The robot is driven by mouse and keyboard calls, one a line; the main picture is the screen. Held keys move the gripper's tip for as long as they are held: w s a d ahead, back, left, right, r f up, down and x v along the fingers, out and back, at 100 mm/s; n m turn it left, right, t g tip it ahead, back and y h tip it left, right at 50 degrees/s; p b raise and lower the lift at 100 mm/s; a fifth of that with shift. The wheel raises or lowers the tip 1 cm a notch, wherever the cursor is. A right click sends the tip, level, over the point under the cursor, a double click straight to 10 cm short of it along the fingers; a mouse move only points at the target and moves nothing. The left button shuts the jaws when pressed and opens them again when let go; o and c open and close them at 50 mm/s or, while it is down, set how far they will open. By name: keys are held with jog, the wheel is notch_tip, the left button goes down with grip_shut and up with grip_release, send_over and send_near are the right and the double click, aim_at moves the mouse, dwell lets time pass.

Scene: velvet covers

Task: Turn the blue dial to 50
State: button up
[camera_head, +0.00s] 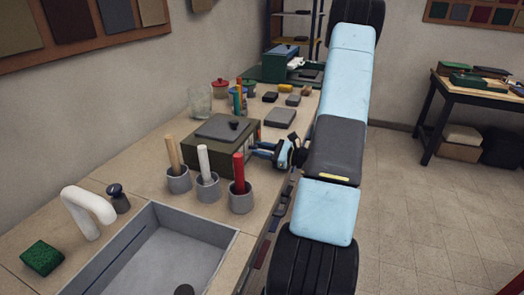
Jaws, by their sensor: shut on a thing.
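An olive-green box (207,158) with a grey top plate and a small black knob stands on the bench, near the picture's centre. My gripper (266,150) is at the box's right-hand face, by the bench's front edge. It is shut on the blue dial there. The fingers and gripper body hide most of the dial, so its pointer, marks and setting cannot be read.
A grey sink (200,262) and white tap (88,210) are in front. Jars, a glass (198,102) and small blocks lie behind. Open floor is at right.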

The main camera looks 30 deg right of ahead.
jog(key=shift+d+n, duration=0.1)
jog(key=shift+n, duration=0.6)
jog(key=o, duration=1.1)
jog(key=shift+c, duration=0.2)
jog(key=v, duration=1.3)
jog(key=shift+s+d, duration=0.15)
jog(key=shift+s, duration=0.1)
